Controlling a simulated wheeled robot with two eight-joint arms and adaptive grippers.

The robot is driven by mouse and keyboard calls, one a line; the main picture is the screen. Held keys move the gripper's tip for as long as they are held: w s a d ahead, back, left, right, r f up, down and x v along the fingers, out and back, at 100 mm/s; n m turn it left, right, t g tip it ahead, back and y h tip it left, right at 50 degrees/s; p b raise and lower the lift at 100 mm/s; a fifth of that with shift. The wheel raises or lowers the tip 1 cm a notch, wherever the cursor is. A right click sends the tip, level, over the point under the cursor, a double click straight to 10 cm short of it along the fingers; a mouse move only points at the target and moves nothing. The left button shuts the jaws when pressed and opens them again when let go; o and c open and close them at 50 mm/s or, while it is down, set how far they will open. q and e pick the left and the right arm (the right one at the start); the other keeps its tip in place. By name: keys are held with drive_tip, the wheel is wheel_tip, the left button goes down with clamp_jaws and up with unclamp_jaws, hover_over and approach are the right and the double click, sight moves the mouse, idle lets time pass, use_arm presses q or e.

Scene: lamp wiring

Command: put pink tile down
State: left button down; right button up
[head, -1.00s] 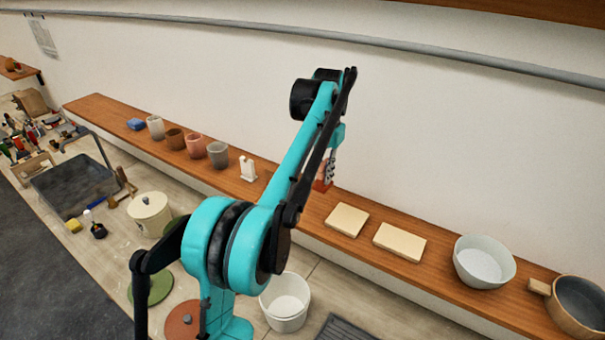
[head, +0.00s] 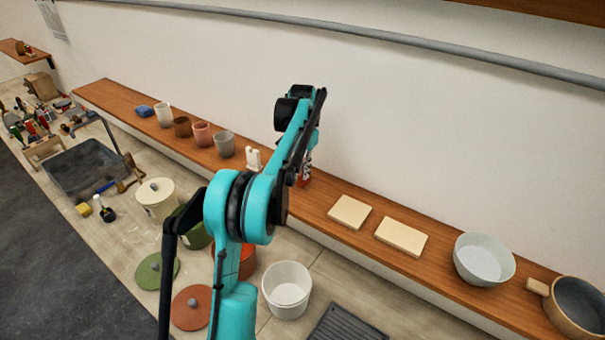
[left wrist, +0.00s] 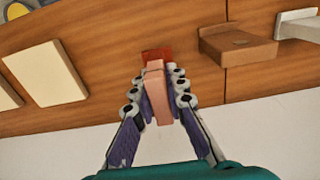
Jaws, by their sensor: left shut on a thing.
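The pink tile (left wrist: 154,88) is held upright between the fingertips of my left gripper (left wrist: 155,92) in the left wrist view. A dark red flat piece (left wrist: 157,55) shows just beyond its far end, against the wooden shelf (left wrist: 120,75); I cannot tell whether the tile touches it. In the head view my left gripper (head: 305,168) is over the shelf, right of a small white stand (head: 253,158), and the arm partly hides it. The pink tile is not clearly distinguishable there. My right gripper is not in view.
Two cream tiles (head: 349,212) (head: 401,236) lie on the shelf to the right, then a white bowl (head: 483,259) and a pan (head: 580,305). Several cups, including a grey one (head: 224,144), stand left. A brown block (left wrist: 238,45) is beside the gripper in the wrist view.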

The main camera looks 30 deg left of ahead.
use_arm(q)
drive_tip(key=shift+f, duration=0.65)
drive_tip(key=shift+w+f, duration=0.1)
drive_tip(key=shift+f, duration=0.4)
drive_tip(key=c, duration=1.5)
unclamp_jaws()
drive_tip(key=shift+c, duration=0.2)
